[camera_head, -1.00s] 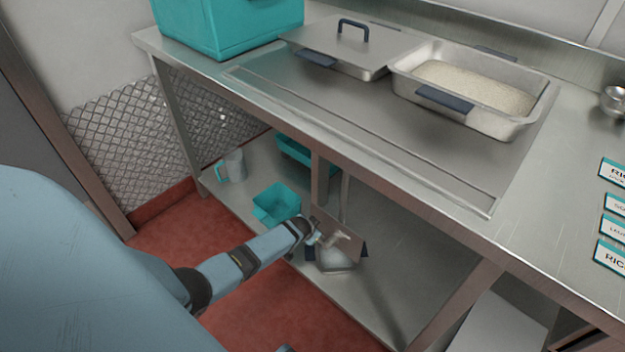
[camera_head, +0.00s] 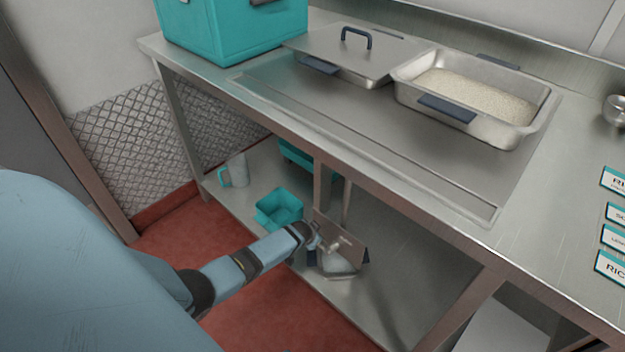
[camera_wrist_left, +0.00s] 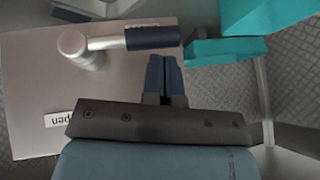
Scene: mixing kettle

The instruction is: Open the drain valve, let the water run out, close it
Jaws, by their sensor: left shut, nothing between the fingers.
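The drain valve (camera_wrist_left: 90,46) is a metal stem with a dark blue lever handle (camera_wrist_left: 153,37), mounted on a metal panel (camera_wrist_left: 30,85) with an "open" label (camera_wrist_left: 60,118). The handle points sideways, to the right in the left wrist view. My left gripper (camera_wrist_left: 165,62) is shut and empty, its fingertips close beside the handle; I cannot tell whether they touch it. In the head view my left gripper (camera_head: 318,240) is at the panel (camera_head: 345,238) under the counter. A pale container (camera_head: 338,265) sits below the valve. No running water can be made out. My right gripper is not in view.
The counter (camera_head: 400,165) above holds a teal box (camera_head: 230,35), a lidded pan (camera_head: 350,55) and a pan of grain (camera_head: 470,95). The lower shelf (camera_head: 400,270) bears a teal bin (camera_head: 280,208) and a jug (camera_head: 235,172). A counter leg (camera_head: 322,188) stands near my left gripper.

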